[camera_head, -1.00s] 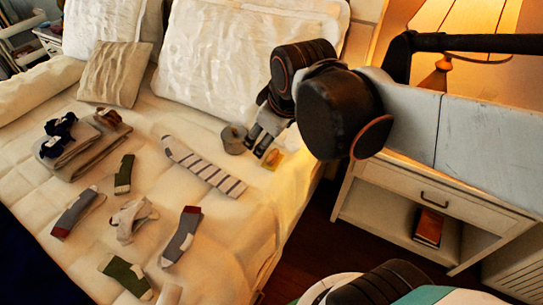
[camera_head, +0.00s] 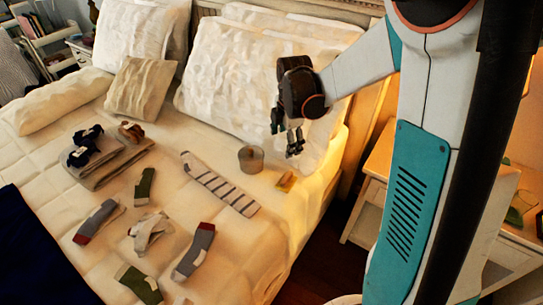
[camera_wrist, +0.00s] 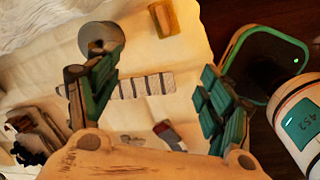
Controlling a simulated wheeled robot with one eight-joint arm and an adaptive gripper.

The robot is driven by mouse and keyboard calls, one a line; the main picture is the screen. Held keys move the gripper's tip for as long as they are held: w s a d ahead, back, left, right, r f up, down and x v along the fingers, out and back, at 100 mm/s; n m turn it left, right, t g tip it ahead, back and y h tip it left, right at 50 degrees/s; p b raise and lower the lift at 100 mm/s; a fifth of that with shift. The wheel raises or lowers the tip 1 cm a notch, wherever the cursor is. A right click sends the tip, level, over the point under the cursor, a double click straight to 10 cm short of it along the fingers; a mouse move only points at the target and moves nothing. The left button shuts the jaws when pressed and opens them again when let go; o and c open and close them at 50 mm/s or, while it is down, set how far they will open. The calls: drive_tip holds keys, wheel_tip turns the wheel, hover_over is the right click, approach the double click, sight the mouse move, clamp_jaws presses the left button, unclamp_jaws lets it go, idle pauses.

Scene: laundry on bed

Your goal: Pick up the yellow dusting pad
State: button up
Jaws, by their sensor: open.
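The yellow dusting pad (camera_head: 286,181) lies on the bed near its right edge, just right of a grey round container. It also shows at the top of the wrist view (camera_wrist: 164,17), beyond my fingertips and between their lines. My gripper (camera_head: 287,140) is open and empty, raised above the bed on the pillow side of the pad and apart from it. In the wrist view my two fingers (camera_wrist: 160,85) are spread wide with nothing between them in their grasp.
The grey round container (camera_head: 251,159) stands close left of the pad. A striped sock (camera_head: 219,184) lies left of it. Several other socks and a folded towel stack (camera_head: 105,160) lie further left. White pillows (camera_head: 235,75) stand behind. A nightstand (camera_head: 377,165) is right of the bed.

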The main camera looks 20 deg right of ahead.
sight(287, 176)
drive_tip(key=w+d+f+n, duration=0.1)
drive_tip(key=f+n, duration=0.1)
drive_tip(key=f, duration=0.4)
drive_tip(key=w+d+f+n+g, duration=0.1)
drive_tip(key=f+n, duration=0.1)
drive_tip(key=f, duration=0.5)
drive_tip(key=w+d+f+n+b, duration=0.1)
drive_tip(key=d+f+n, duration=0.1)
drive_tip(key=f, duration=0.4)
drive_tip(key=shift+w+d+f+n+g, duration=0.1)
drive_tip(key=shift+w+f+n+g, duration=0.05)
drive_tip(key=shift+w+n+g, duration=0.2)
drive_tip(key=f+b, duration=0.1)
drive_tip(key=f, duration=0.2)
drive_tip(key=f+b, duration=0.1)
drive_tip(key=f, duration=0.1)
drive_tip(key=shift+w+a+f+b, duration=0.1)
drive_tip(key=shift+w+a+b, duration=0.1)
drive_tip(key=shift+a+b, duration=0.1)
drive_tip(key=c, duration=1.1)
